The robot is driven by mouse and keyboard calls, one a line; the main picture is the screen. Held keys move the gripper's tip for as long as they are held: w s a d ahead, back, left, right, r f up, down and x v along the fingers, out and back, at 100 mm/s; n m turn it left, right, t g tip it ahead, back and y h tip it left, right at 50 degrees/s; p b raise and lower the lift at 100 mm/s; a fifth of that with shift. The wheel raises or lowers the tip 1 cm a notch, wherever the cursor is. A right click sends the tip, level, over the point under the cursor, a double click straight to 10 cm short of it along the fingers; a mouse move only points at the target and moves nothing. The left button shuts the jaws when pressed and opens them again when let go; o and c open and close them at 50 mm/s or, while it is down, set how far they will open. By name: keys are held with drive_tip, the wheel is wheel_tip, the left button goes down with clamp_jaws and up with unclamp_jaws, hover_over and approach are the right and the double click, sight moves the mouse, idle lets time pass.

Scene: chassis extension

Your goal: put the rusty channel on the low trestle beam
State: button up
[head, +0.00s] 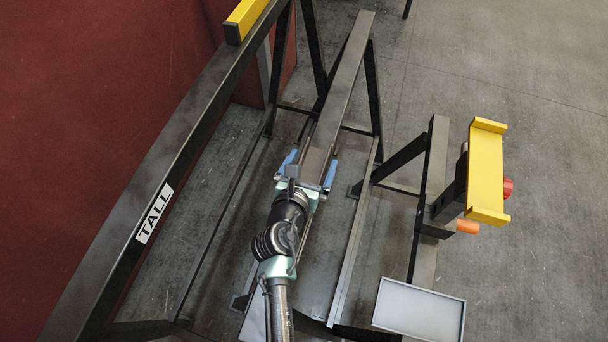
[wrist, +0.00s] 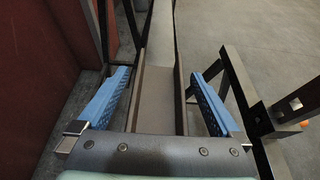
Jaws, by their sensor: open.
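The rusty channel (head: 316,162) is a short brown piece with raised side walls. In the head view it lies in line with the low trestle beam (head: 347,78), at its near part, and looks to rest on it. My gripper (head: 309,163) is open, with one blue finger on each side of the channel. In the wrist view the channel (wrist: 157,92) runs lengthwise between the fingers, with a visible gap to each. The beam (wrist: 161,28) continues beyond its far end. The channel's near end is hidden behind my gripper.
A tall dark trestle labelled TALL (head: 154,213) runs along the left, with a yellow bar (head: 245,18) on top. At right, a yellow channel (head: 487,172) sits by a dark stand with red and orange parts. A grey tray (head: 464,320) is at lower right. Open floor lies at upper right.

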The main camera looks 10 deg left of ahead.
drive_tip(key=p+v, duration=0.1)
drive_tip(key=v, duration=1)
drive_tip(key=shift+s+a+r, duration=0.1)
drive_tip(key=shift+s+r, duration=0.05)
drive_tip(key=shift+s, duration=0.1)
drive_tip(key=w+d+r+m+t, duration=0.15)
drive_tip(key=w+r+m, duration=0.35)
drive_tip(key=r, duration=0.5)
drive_tip(key=w+d+r+m+t, duration=0.1)
drive_tip(key=w+r+m+t, duration=0.1)
drive_tip(key=r+m, duration=0.65)
drive_tip(key=w+d+r+m+t, duration=0.15)
drive_tip(key=w+r+m, duration=0.25)
drive_tip(key=r, duration=0.8)
drive_tip(key=s+r+m+t+y, duration=0.1)
drive_tip(key=s+r+m+t, duration=0.2)
drive_tip(key=r, duration=0.7)
drive_tip(key=s+r+m+t, duration=0.3)
drive_tip(key=s+r+m, duration=0.2)
drive_tip(key=r+m, duration=0.3)
drive_tip(key=s+r+m+t+y, duration=0.1)
drive_tip(key=s+r+m+t, duration=0.2)
drive_tip(key=r, duration=1)
drive_tip(key=shift+s+d+r+m+y, duration=0.15)
drive_tip(key=shift+s+d+m+y, duration=0.2)
drive_tip(key=shift+s+m, duration=0.7)
drive_tip(key=shift+w, duration=0.1)
